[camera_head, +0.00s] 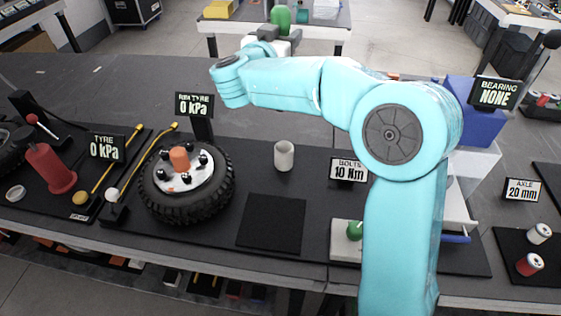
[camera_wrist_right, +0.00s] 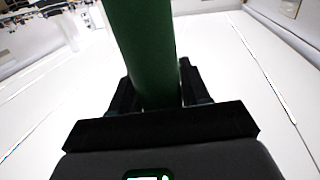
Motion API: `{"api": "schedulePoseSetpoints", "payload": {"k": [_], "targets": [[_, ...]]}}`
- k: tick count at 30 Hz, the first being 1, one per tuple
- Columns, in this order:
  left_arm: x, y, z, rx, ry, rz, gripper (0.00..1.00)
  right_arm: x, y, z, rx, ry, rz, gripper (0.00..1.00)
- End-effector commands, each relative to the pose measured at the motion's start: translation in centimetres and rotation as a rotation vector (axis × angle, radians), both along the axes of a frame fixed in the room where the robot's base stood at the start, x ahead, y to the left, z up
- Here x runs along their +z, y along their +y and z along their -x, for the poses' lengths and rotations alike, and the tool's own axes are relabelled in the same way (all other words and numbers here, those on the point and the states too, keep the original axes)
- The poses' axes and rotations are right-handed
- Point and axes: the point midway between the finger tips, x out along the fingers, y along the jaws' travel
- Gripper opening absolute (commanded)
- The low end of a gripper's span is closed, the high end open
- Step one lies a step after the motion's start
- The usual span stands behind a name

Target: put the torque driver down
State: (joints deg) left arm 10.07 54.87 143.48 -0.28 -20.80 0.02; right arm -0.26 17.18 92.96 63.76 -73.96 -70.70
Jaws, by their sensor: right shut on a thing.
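The torque driver shows as a green cylinder (camera_wrist_right: 143,50) between the jaws of my right gripper (camera_wrist_right: 155,100) in the right wrist view. In the head view its green end (camera_head: 282,18) stands above my right gripper (camera_head: 284,38), at the top centre, beyond my teal forearm. My right gripper is shut on it and holds it up, apart from the bench. The driver's tip is hidden in both views. My left gripper is in neither view.
Below lie a bare black square mat (camera_head: 272,224), a white cup (camera_head: 284,155) and a wheel (camera_head: 187,185). A "BOLTS 10 Nm" sign (camera_head: 348,170) stands right of the cup. A green knob (camera_head: 354,230) sits low beside my arm. The bench (camera_head: 280,90) behind the cup is clear.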

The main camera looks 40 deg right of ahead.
Motion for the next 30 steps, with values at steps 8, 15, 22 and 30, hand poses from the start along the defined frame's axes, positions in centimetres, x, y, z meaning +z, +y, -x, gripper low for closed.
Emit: {"api": "schedulePoseSetpoints", "payload": {"k": [8, 15, 22, 30], "targets": [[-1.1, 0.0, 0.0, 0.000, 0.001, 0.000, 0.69, -4.6, -0.6, 0.9, -0.011, 0.003, 0.004, 0.09], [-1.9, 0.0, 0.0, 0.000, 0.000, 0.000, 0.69, -11.2, -0.5, 0.9, -0.009, 0.003, 0.004, 0.09], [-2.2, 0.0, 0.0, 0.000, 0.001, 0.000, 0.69, -15.2, -0.5, 0.7, -0.009, -0.003, 0.003, 0.09], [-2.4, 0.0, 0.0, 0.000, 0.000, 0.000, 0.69, -17.5, -0.6, 0.5, -0.010, -0.002, 0.004, 0.09]]}}
